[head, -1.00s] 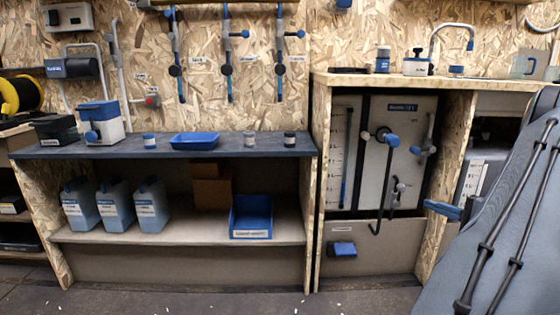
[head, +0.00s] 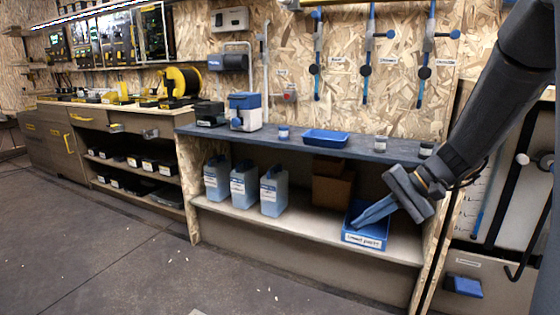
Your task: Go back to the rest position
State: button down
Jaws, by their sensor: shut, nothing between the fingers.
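My gripper (head: 362,222) comes in from the upper right on my dark arm in the head view. Its blue fingers are together and empty, and point down and to the left. In the picture they overlap the blue bin (head: 366,239) on the lower shelf. I cannot tell from this one view how far in front of the bin they are. No rest position is marked in the view.
A bench (head: 268,143) carries a blue tray (head: 325,137) and small jars. Several blue jugs (head: 243,187) and a cardboard box (head: 333,184) stand on its lower shelf. A cabinet (head: 500,200) is at right. The floor (head: 130,255) at lower left is clear.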

jog(key=s+a+r+n+g+h, duration=0.1)
jog(key=s+a+n+g+h, duration=0.4)
jog(key=s+a, duration=0.95)
jog(key=s+a+n+t+h, duration=0.1)
jog(key=s+a+n, duration=0.3)
jog(key=s, duration=0.4)
jog(key=s+a+n+t+h, duration=0.1)
jog(key=s+a+n+t, duration=0.1)
jog(key=s+a+n, duration=0.35)
jog(key=s+d+r+m+h+p, duration=0.1)
jog(key=d+r+m+p, duration=0.3)
jog(key=d+r+p, duration=0.7)
jog(key=d+r+m+h+p, duration=0.1)
jog(key=d+r+m+p, duration=0.3)
jog(key=d+r+p, duration=0.7)
notch_tip(320, 180, up, 7)
jog(key=p, duration=1.6)
jog(key=shift+s, duration=0.35)
jog(key=shift+m, duration=0.25)
